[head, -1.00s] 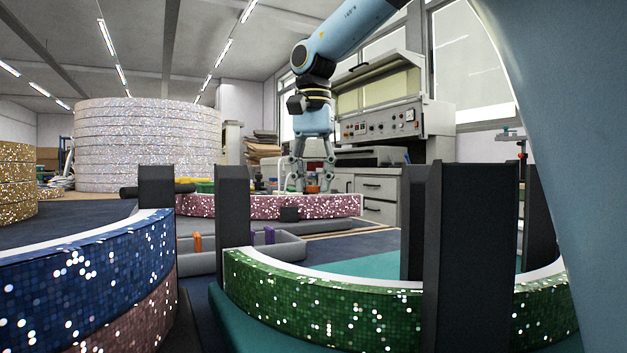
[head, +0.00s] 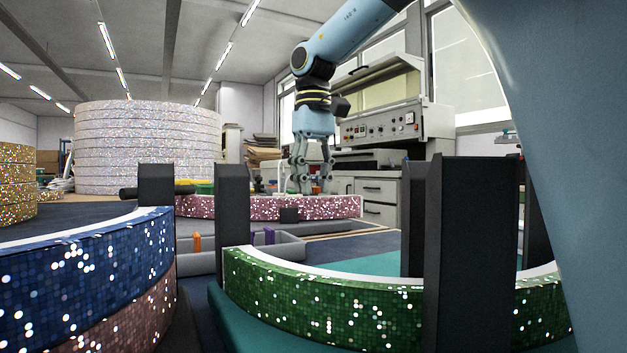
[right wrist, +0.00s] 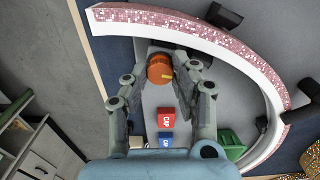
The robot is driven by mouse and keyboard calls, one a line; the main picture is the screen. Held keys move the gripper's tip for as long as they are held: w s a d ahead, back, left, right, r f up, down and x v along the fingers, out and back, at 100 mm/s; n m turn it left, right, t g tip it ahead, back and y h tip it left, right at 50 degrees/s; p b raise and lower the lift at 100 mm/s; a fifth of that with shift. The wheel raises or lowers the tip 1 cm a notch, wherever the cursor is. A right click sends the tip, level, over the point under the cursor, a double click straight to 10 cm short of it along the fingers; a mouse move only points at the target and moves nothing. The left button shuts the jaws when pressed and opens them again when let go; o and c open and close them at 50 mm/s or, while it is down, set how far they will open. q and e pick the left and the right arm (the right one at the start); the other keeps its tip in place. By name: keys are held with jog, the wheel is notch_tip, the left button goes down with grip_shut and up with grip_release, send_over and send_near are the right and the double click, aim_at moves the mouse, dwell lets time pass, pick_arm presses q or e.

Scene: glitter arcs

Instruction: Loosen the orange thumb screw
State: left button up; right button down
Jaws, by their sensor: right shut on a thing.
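The orange thumb screw (right wrist: 160,68) shows in the right wrist view as a round orange knob with a yellow mark on its right side. My right gripper (right wrist: 161,75) has one finger on each side of the knob and is shut on it. In the head view my right gripper (head: 312,188) points straight down behind the pink glitter arc (head: 270,207). The screw is not clearly visible there, behind the fingers and the arc. My left gripper is not in view.
The pink arc curves around this area. Dark posts, a blue arc (head: 90,270) and a green arc (head: 330,295) stand nearer.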

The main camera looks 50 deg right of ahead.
jog(key=shift+s+f+n, duration=0.1)
jog(key=shift+f+n, duration=0.15)
jog(key=shift+n, duration=0.05)
jog(key=c, duration=1.2)
grip_release()
jog(key=shift+c, duration=0.2)
jog(key=shift+o, duration=0.9)
jog(key=shift+r, duration=0.1)
